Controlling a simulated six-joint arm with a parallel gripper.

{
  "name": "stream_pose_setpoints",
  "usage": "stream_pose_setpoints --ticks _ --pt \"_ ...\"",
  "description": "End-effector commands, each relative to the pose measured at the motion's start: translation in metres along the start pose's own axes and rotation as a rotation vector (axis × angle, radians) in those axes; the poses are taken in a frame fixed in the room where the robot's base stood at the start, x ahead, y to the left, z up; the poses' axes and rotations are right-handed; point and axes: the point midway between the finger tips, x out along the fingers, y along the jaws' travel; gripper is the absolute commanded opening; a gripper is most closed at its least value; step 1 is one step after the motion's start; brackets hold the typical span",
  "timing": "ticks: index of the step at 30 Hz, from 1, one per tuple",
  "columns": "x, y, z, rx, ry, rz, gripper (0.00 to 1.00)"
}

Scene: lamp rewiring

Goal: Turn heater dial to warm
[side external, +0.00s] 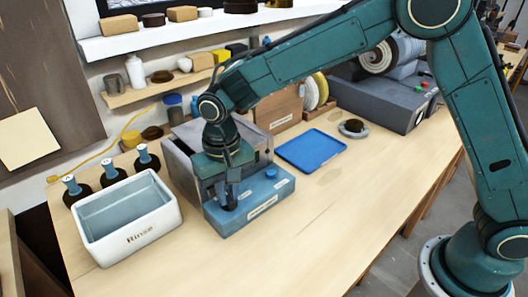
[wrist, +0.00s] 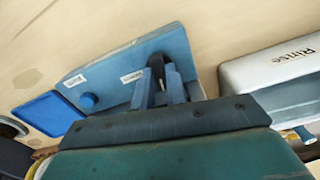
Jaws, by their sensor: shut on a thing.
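The heater (side external: 262,206) is a blue box with a sloped top and two white labels, too small to read. A round blue knob (side external: 270,173) stands at its right end and also shows in the wrist view (wrist: 88,101). My gripper (side external: 230,203) points down at the heater's left end. Its fingers (wrist: 160,82) are shut on a dark dial (wrist: 156,63), mostly hidden between them. I cannot read the dial's setting.
A white Rinse basin (side external: 128,238) stands close on the left, with several dark bottles (side external: 112,174) behind it. A grey box is behind the heater. A blue tray (side external: 311,151) lies to the right. The table front is clear.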

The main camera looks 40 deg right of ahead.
Motion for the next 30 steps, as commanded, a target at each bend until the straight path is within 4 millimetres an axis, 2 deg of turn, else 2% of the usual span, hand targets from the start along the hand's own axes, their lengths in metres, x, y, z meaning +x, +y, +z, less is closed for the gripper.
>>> stream_pose_setpoints --ticks 30 --pt "-0.0003 0.0002 -0.0004 0.936 0.001 0.0 0.0"
